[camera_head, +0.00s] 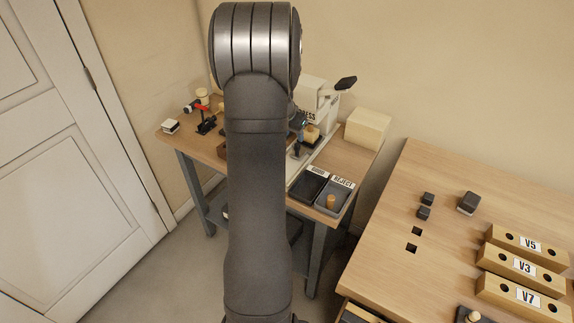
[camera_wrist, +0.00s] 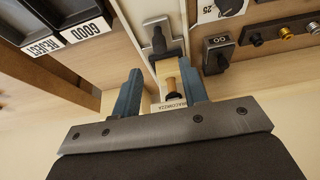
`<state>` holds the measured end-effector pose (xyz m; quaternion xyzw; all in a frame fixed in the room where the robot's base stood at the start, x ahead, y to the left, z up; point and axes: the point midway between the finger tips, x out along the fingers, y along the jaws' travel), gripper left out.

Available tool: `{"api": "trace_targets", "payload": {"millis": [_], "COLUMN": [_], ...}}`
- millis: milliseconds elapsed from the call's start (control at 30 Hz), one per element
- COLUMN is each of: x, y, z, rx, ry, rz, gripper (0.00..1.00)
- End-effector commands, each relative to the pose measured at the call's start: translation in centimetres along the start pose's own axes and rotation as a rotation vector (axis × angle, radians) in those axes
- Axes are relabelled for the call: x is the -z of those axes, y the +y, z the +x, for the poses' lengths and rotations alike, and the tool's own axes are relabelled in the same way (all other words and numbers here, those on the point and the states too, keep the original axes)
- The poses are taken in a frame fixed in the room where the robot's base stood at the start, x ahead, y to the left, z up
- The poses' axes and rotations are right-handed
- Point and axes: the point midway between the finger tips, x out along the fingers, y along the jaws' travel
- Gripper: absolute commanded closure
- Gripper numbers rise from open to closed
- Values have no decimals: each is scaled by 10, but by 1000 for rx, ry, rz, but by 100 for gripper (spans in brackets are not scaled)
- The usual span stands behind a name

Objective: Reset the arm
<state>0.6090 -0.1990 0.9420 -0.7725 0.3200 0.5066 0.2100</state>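My gripper (camera_wrist: 160,76) shows in the wrist view as two blue fingers set well apart, so it is open. In the head view my arm fills the middle of the picture and mostly hides the gripper above the far bench. I cannot tell the exact height of the fingers over the bench.
The far bench carries a black GOOD tray (camera_head: 308,187), a grey REJECT tray (camera_head: 324,207) holding a wooden cylinder (camera_head: 331,201), a white press (camera_head: 314,92) and a cream box (camera_head: 368,128). The right table (camera_head: 405,185) holds wooden blocks labelled V5 (camera_head: 515,238), V3 and V7.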

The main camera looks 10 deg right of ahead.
Motion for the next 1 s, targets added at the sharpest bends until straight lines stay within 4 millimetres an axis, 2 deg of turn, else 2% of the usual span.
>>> {"api": "trace_targets", "payload": {"millis": [367,800,1000], "x": [0,0,-1], "y": [0,0,0], "z": [6,61,70], "rx": [-1,-1,-1], "ry": [-1,-1,-6], "rz": [0,0,1], "gripper": [60,60,60]}}
